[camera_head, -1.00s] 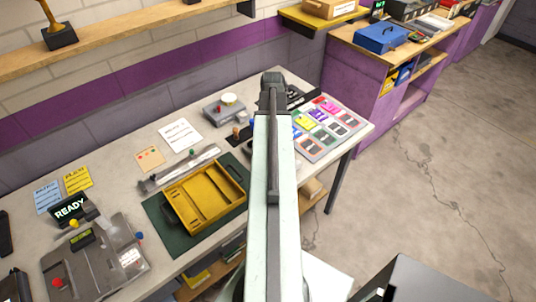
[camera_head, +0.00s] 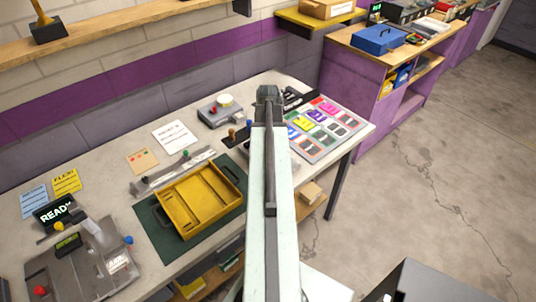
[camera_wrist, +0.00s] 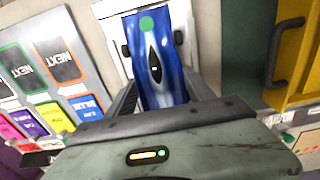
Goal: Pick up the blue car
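The blue car (camera_wrist: 155,62) shows in the wrist view, glossy blue with a green dot, a dark pointed marking and dark wheels at its sides. It sits on a white piece. My gripper (camera_wrist: 160,82) is down over its near end, with one dark finger on each side. The fingers look apart, with the car between them; I see no clear grip, and the near end is hidden by the gripper body. In the head view my gripper (camera_head: 268,97) is over the bench, and my arm hides the car.
Coloured cards on a grey board (camera_head: 345,144) lie right of my gripper. A yellow tray (camera_head: 225,212) on a green mat (camera_head: 157,236) stands to the left. A grey metal device (camera_head: 214,117) is behind. A grey control box (camera_head: 90,270) stands at front left.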

